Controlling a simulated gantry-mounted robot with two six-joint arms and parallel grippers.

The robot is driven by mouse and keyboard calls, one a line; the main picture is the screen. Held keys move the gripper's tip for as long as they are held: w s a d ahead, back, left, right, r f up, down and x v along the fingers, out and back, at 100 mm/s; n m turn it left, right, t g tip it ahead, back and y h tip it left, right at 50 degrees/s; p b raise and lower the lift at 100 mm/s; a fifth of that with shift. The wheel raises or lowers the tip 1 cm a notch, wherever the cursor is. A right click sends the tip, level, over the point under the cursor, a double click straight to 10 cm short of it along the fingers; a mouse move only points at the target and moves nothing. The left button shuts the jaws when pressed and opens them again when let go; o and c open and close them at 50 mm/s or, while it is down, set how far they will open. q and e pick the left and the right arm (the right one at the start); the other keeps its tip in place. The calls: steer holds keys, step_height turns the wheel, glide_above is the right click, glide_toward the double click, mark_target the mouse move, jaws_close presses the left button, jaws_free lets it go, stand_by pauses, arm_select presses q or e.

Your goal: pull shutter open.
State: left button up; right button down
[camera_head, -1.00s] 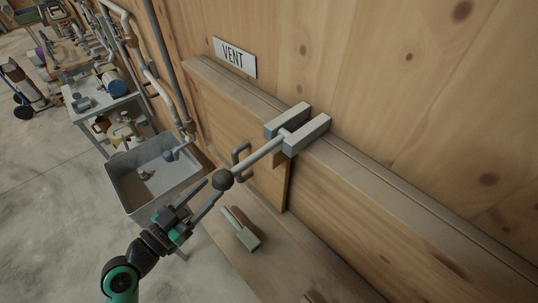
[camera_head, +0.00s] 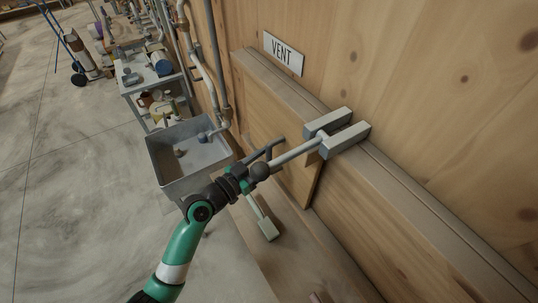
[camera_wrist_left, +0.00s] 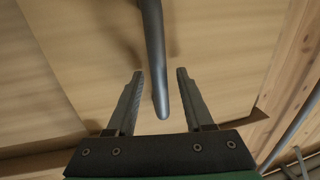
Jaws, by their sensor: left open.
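The shutter (camera_head: 262,117) is a wooden panel set in a wooden frame under the VENT sign (camera_head: 283,53). Its grey bar handle (camera_head: 269,150) is partly hidden by my left gripper in the head view. My left gripper (camera_head: 266,157) is at the handle, with its fingertips hard to make out there. In the left wrist view the left gripper (camera_wrist_left: 158,75) is open, with the dark grey handle (camera_wrist_left: 154,60) standing between its two fingers, apart from both. The shutter panel (camera_wrist_left: 90,65) fills the background there. My right gripper is not in view.

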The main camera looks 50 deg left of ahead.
arm_select(q)
jaws_close()
stand_by(1.4)
